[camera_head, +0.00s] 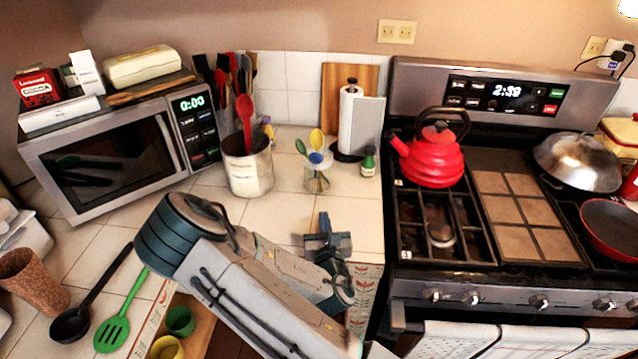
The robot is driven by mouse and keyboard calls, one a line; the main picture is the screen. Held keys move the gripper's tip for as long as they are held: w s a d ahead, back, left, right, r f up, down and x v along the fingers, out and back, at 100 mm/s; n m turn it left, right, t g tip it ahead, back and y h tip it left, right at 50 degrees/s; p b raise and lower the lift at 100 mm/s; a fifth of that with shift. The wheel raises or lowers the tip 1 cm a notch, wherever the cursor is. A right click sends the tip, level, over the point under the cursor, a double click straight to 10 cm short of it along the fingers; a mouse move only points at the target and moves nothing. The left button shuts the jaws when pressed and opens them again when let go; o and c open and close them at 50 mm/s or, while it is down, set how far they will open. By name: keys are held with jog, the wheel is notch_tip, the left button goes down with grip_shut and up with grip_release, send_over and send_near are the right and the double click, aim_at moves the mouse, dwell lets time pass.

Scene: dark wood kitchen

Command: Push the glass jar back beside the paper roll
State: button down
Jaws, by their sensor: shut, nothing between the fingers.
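The glass jar (318,182) stands upright on the tiled counter, with yellow, green and blue spoons in it. The white paper roll (348,118) stands upright on a dark holder behind the jar and to its right, near the back wall. A gap of counter shows between jar and roll. My gripper (324,220) is shut and empty. It is in front of the jar, nearer the counter's front edge, and appears apart from it. My arm covers part of the counter front.
A small green bottle (368,162) stands right of the jar. A utensil crock (248,170) is to its left. A wooden board (333,82) leans at the wall behind. The stove with a red kettle (434,158) is on the right, and a microwave (110,160) is on the left.

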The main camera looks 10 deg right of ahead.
aim_at(319, 178)
jog(key=shift+w+f+b, duration=0.15)
jog(key=shift+f+b, duration=0.05)
jog(key=shift+b, duration=0.25)
jog(key=shift+w+f+b, duration=0.1)
jog(key=shift+w+b, duration=0.3)
jog(key=shift+b, duration=0.6)
jog(key=w+b, duration=0.1)
jog(key=b, duration=0.2)
jog(key=shift+d+b, duration=0.15)
jog(key=shift+b, duration=0.15)
jog(key=w+p, duration=0.1)
jog(key=w, duration=0.2)
jog(key=w+d, duration=0.1)
jog(key=w, duration=0.3)
jog(key=w+p, duration=0.1)
jog(key=w, duration=0.3)
jog(key=shift+w+d+r+p, duration=0.2)
jog(key=shift+w+r+p, duration=0.05)
jog(key=shift+p, duration=0.1)
